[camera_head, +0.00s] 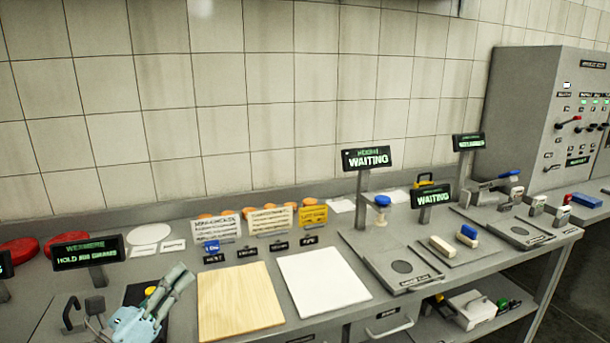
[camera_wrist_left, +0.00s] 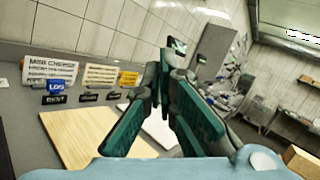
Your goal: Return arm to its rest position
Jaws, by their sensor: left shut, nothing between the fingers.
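My left gripper (camera_head: 182,276) is at the lower left of the head view, above the counter (camera_head: 262,332) and just left of the wooden board (camera_head: 238,298). Its two fingers lean up and to the right, and nothing is between them. In the left wrist view the teal and grey fingers (camera_wrist_left: 160,82) come together at the tips, shut and empty. Behind them the wooden board (camera_wrist_left: 88,140) shows at the left. My right gripper is in neither view.
A white board (camera_head: 322,281) lies right of the wooden one. A sign reading "hold" (camera_head: 88,251) stands left of my gripper. Two waiting signs (camera_head: 367,158) (camera_head: 432,196) stand above grey stations. Red wheels (camera_head: 70,237) lie at the far left. A control cabinet (camera_head: 535,110) stands at the right.

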